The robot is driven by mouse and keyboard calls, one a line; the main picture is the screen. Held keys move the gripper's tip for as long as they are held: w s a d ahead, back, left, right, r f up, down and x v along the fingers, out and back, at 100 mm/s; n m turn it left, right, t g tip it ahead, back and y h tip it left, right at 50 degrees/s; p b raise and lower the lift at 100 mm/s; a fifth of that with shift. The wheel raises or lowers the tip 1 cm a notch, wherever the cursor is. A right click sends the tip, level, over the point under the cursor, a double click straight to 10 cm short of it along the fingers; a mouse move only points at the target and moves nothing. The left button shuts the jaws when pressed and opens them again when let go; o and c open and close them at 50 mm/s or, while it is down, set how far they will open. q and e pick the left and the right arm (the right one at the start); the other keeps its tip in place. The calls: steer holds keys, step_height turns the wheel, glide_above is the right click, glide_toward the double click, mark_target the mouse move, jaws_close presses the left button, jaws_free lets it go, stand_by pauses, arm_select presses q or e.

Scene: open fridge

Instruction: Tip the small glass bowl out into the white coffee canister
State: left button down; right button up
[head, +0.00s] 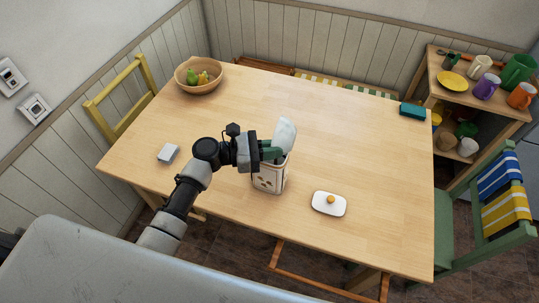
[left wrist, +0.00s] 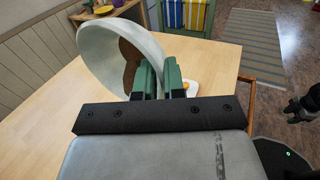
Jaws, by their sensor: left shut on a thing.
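My left gripper (head: 272,150) is shut on the rim of the small glass bowl (head: 285,133), which is pale and tipped steeply on its side. The bowl is above the white canister (head: 270,180), which stands upright on the table with dark marks on its front. In the left wrist view the bowl (left wrist: 105,50) is beside the green fingers (left wrist: 158,78), with a brown patch of contents inside it. The canister's opening is mostly hidden by the gripper and bowl. A dark part at the right edge of the left wrist view seems to be my right gripper (left wrist: 302,108); its fingers are unclear.
A white lid with an orange knob (head: 329,204) lies right of the canister on the wooden table (head: 370,160). A small grey box (head: 168,154) is at the left. A fruit basket (head: 198,85) and a teal box (head: 412,111) are farther back. Chairs surround the table.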

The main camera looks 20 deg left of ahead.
arm_select(q)
steer(key=shift+a+f+n+t+h+b, duration=0.2)
steer(key=shift+a+n+t+h+b, duration=0.3)
steer(key=shift+b, duration=0.55)
steer(key=shift+r+h+b, duration=0.15)
steer(key=shift+h+b, duration=0.2)
steer(key=shift+h, duration=0.05)
steer(key=shift+a+r, duration=0.1)
steer(key=shift+r, duration=0.05)
steer(key=shift+r+p, duration=0.2)
steer(key=shift+p, duration=0.35)
steer(key=shift+d+m+g+y+p, duration=0.3)
steer(key=shift+y+p, duration=0.1)
steer(key=shift+p, duration=0.45)
steer(key=shift+f, duration=0.2)
